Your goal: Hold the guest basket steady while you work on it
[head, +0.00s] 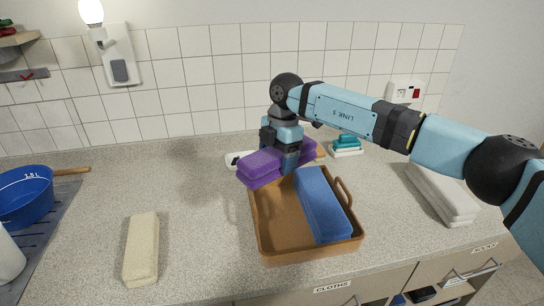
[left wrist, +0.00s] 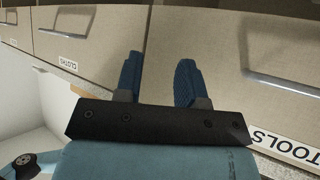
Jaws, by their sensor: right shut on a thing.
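The guest basket (head: 262,240), a brown tray-like basket with a loop handle showing on its right, stands on the counter in the head view. A blue folded cloth (head: 322,205) lies along its right side. My right gripper (head: 289,162) points down at the basket's back left and is shut on a purple folded cloth (head: 262,167). The purple cloth overlaps the basket's back left rim; I cannot tell whether it rests on it. My left gripper (left wrist: 158,80) shows only in the left wrist view, open and empty, in front of the drawer fronts.
A cream folded cloth (head: 142,248) lies left of the basket. A blue pot (head: 26,199) stands at far left. White folded towels (head: 440,193) lie at right; a teal item (head: 347,143) sits behind. Drawers labelled cloths and tools (left wrist: 270,60) face my left gripper.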

